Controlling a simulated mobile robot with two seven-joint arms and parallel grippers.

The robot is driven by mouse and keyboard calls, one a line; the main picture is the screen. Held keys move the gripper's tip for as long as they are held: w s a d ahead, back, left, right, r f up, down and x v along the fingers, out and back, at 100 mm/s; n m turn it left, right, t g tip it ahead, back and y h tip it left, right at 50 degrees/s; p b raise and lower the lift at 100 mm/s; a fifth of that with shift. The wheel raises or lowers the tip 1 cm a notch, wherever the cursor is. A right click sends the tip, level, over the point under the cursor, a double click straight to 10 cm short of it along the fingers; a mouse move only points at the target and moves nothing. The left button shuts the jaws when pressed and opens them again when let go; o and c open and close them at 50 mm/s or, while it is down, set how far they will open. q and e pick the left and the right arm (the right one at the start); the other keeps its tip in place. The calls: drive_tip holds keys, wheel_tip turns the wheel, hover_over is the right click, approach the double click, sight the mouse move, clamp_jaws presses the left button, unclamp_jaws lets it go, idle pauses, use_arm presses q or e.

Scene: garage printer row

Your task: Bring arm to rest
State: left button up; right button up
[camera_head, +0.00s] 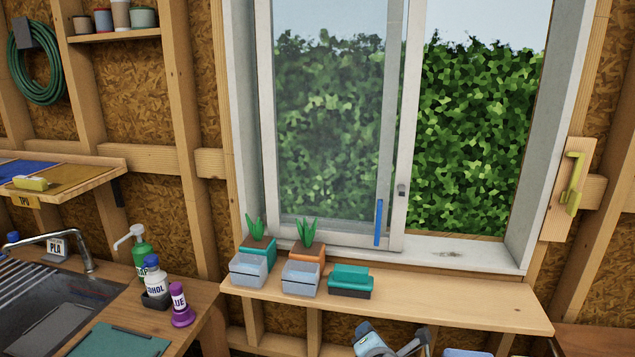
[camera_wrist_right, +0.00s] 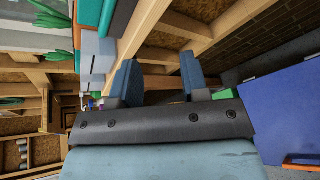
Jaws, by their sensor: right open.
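My right gripper (camera_wrist_right: 159,78) shows in the right wrist view with its two blue-grey fingers apart. Nothing is between them. The view past the fingers is tilted and shows the wooden shelf's underside and the garage wall. My left gripper is in neither view.
A wooden window shelf (camera_head: 450,306) holds two potted plants, clear bins (camera_head: 300,278) and a teal box (camera_head: 350,275). At left are a sink (camera_head: 60,310), bottles (camera_head: 137,255) and a teal mat (camera_head: 118,342). A blue panel (camera_wrist_right: 282,115) is at right in the wrist view.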

drive_tip(key=s+d+f+m+g+y, duration=0.1)
drive_tip(key=s+f+m, duration=0.4)
drive_tip(key=s, duration=0.5)
drive_tip(key=s+d+f+m+g+y+p, duration=0.1)
drive_tip(key=s+d+f+m, duration=0.2)
drive_tip(key=s+m, duration=0.7)
drive_tip(key=s+d+f+m+g+y, duration=0.1)
drive_tip(key=s+d+f+m, duration=0.1)
drive_tip(key=s+f+m, duration=0.5)
drive_tip(key=s, duration=0.5)
drive_tip(key=shift+s+d+m, duration=0.15)
drive_tip(key=shift+d+m, duration=0.15)
drive_tip(key=shift+d, duration=0.05)
